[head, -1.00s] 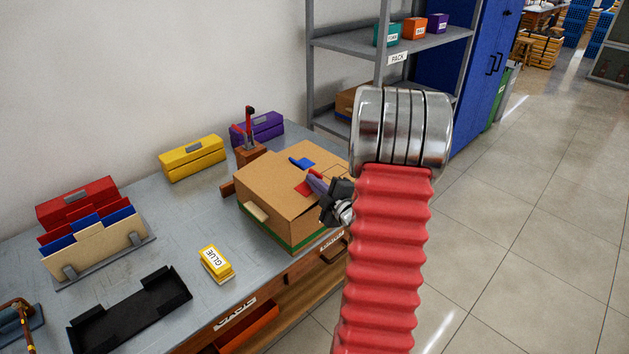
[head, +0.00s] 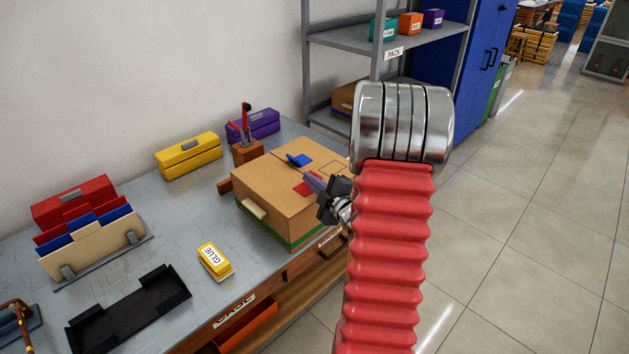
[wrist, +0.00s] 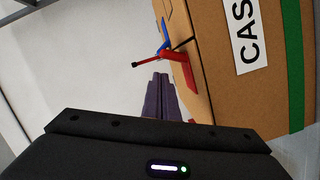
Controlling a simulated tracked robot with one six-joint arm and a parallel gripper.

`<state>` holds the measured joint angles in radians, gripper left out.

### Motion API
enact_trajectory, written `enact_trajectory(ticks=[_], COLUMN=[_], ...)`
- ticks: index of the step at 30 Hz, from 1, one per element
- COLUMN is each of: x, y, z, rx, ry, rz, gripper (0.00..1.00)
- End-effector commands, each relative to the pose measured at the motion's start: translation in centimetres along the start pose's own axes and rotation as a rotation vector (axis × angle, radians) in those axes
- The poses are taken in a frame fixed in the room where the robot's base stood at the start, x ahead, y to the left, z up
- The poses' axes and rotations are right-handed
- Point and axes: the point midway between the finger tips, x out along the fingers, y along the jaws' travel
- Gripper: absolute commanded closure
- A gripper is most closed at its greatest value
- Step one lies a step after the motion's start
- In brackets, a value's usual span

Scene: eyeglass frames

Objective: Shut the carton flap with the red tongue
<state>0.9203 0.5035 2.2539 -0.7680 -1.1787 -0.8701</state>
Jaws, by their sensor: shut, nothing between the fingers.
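The brown carton (head: 272,205) stands on the grey bench, with a green band low on its side. The carton's top looks nearly flat, but I cannot tell whether the red-tongued flap is fully down. A blue tongue (head: 299,160) lies farther back on the top. My gripper (head: 313,181) is shut and empty, its purple fingers right beside the red tongue. In the wrist view the fingers (wrist: 159,95) point toward it; contact is unclear.
A yellow glue box (head: 214,260), a black tray (head: 130,309) and a file holder (head: 95,249) are left of the carton. Yellow (head: 188,157) and purple (head: 253,125) boxes stand behind. My red arm hides the carton's right side. A grey shelf (head: 345,50) stands behind the bench.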

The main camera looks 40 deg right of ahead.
Motion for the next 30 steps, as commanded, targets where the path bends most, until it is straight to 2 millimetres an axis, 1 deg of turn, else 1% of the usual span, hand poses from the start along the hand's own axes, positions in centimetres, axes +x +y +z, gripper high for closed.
enact_trajectory(ticks=[3,8,14,24,30], x=[-0.3,-0.7,-3.4,-8.7,-10.4], y=[0.1,0.2,0.3,0.3,0.4], z=[-1.3,-2.8,-2.5,-2.4,-2.5], rx=[-0.001,-0.001,0.000,0.000,0.000], ry=[0.002,0.000,-0.004,-0.005,-0.003], rz=[0.000,0.000,0.001,0.001,0.001], gripper=[1.00,1.00,1.00,1.00,1.00])
